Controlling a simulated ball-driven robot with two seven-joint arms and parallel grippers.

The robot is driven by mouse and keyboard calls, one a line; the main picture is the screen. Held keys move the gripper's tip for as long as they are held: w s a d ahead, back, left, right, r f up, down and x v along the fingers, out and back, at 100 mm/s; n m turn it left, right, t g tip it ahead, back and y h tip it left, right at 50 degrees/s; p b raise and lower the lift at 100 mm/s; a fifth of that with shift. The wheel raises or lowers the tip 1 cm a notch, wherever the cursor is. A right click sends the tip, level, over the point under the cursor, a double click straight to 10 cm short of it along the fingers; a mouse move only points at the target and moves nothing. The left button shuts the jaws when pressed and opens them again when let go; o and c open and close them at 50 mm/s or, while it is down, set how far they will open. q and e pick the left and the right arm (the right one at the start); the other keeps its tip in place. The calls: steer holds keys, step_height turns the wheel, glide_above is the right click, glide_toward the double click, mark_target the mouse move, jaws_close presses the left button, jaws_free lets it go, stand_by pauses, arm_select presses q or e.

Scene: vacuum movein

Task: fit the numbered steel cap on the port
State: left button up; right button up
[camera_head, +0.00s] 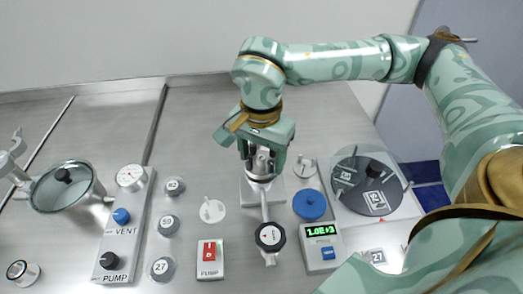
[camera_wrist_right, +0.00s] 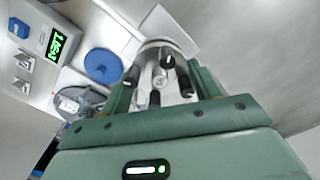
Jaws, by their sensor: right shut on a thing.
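My right gripper (camera_head: 262,158) points down over the middle of the bench, shut on a small steel piece at the upright steel port (camera_head: 262,182). In the right wrist view, the steel piece (camera_wrist_right: 158,82) sits between the green fingers, with black-tipped parts around it. A pale round flange (camera_wrist_right: 168,48) lies just beyond it. I cannot tell whether the piece is seated on the port, and no number on it is readable. Round numbered steel caps stand to the left, including one marked 02 (camera_head: 173,187) and one marked 27 (camera_head: 162,268). My left gripper is not in view.
A valve with a black knob (camera_head: 270,236) is in front of the port. A blue disc (camera_head: 309,205) and a gauge reading 1.0E+3 (camera_head: 321,244) are right of it. The vent and pump panel (camera_head: 120,235) and a glass-lidded chamber (camera_head: 67,188) stand left.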

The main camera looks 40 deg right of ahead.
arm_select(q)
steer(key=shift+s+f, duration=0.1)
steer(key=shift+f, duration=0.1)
arm_select(e)
steer(key=shift+f, duration=0.5)
stand_by(0.6)
steer(key=o, duration=1.1)
arm_select(q)
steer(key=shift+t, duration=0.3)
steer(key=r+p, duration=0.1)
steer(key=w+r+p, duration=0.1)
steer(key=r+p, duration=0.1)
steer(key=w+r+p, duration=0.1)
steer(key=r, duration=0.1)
steer(key=shift+p, duration=0.4)
arm_select(e)
step_height(320, 180, up, 16)
steer(key=shift+r, duration=0.2)
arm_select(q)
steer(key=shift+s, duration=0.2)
arm_select(e)
steer(key=shift+f, duration=0.15)
